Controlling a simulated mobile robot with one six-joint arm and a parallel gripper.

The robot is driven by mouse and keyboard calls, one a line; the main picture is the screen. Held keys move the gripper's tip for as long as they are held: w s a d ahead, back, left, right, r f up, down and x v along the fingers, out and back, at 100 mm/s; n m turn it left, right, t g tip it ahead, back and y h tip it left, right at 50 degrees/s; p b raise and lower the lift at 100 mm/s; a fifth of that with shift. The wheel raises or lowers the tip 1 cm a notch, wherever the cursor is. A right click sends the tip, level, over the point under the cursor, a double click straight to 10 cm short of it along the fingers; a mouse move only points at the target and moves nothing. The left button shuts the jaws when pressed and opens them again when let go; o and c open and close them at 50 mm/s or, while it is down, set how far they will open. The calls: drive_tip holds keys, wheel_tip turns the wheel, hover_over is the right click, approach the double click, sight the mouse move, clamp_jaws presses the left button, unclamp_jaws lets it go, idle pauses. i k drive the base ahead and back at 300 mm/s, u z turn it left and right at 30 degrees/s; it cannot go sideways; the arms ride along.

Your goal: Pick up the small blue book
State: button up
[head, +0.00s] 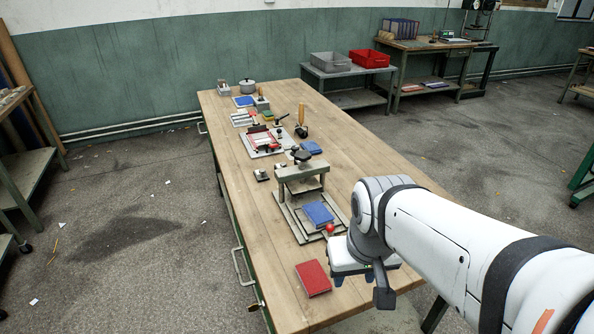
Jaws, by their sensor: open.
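A blue book (318,213) lies flat on the bed of a grey press (302,182), at the near part of the long wooden bench. Another small blue book (311,147) lies on the bench just behind the press. A further flat blue item (244,101) lies near the far end. I cannot tell for certain which is the small blue book of the task. My gripper (354,279) hangs over the bench to the right of a red book (313,278), apart from all the blue ones. It is open, its fingers partly hidden by my wrist, with nothing seen between them.
The bench (388,173) is bare along its right side. A red-framed jig (268,138), a wooden-handled tool (301,120) and a pot (248,87) stand farther back. A red knob (330,228) is at the press front. Grey and red bins (370,59) stand on a separate table behind.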

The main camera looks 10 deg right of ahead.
sight(317, 214)
drive_tip(key=u, duration=1.7)
drive_tip(key=k, duration=0.95)
drive_tip(key=z, duration=1.15)
drive_tip(key=i, duration=1)
drive_tip(key=z, duration=0.05)
